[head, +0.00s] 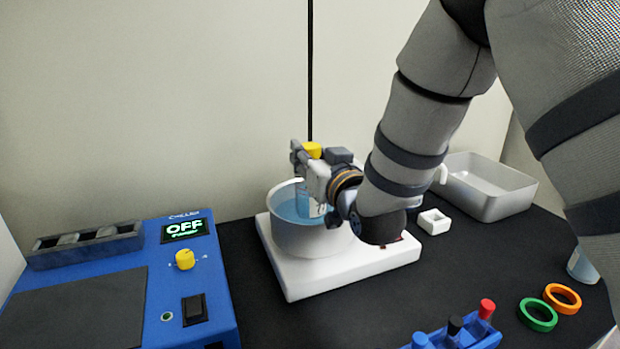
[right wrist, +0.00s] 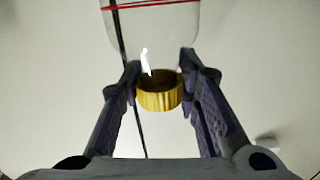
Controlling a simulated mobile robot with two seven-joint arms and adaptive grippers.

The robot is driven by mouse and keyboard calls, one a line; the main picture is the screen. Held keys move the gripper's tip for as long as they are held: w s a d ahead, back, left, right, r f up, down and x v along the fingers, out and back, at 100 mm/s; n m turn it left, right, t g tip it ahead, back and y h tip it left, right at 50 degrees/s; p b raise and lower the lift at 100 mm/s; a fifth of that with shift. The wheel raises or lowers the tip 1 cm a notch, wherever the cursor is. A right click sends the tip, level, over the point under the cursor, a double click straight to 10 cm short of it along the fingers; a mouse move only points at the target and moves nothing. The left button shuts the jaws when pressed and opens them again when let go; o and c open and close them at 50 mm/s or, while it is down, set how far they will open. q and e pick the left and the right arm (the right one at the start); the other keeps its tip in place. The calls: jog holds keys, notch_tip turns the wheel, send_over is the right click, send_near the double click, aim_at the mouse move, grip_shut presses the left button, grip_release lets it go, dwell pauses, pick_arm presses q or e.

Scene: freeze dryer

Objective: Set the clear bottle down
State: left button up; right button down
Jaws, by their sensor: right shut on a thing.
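The clear bottle (head: 308,208) has a yellow cap (head: 313,150) and is mostly hidden behind my right gripper (head: 318,180) in the head view. My right gripper is shut on the bottle, over the white round bath (head: 300,242) with blue liquid. The bottle looks upright, its lower part within the bath's rim. I cannot tell whether it touches the bottom. In the right wrist view the clear bottle (right wrist: 150,35) carries red lines, and its yellow cap (right wrist: 159,93) shows between the two fingers. My left gripper is not in view.
The bath stands on a white base (head: 340,275). A blue machine (head: 190,255) with an "OFF" display is at left. A white tray (head: 490,190), a small white block (head: 434,221), a green ring (head: 538,315), an orange ring (head: 562,298) and a blue holder (head: 465,335) are at right.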

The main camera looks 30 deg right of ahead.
jog(key=f, duration=0.2)
jog(key=w+d+f, duration=0.1)
jog(key=f, duration=0.1)
jog(key=f+b, duration=0.1)
jog(key=f, duration=0.1)
jog(key=shift+w+d, duration=0.15)
jog(key=shift+w, duration=0.1)
jog(key=shift+r, duration=0.2)
jog(key=c, duration=1.2)
grip_release()
jog(key=shift+f, duration=0.15)
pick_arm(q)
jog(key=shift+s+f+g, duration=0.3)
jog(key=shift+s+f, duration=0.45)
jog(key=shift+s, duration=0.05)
pick_arm(e)
jog(key=shift+r, duration=0.25)
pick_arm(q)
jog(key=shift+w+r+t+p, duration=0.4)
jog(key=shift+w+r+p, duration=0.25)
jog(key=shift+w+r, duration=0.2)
pick_arm(e)
jog(key=s, duration=1.2)
jog(key=shift+a+f, duration=0.15)
jog(key=shift+a, duration=0.25)
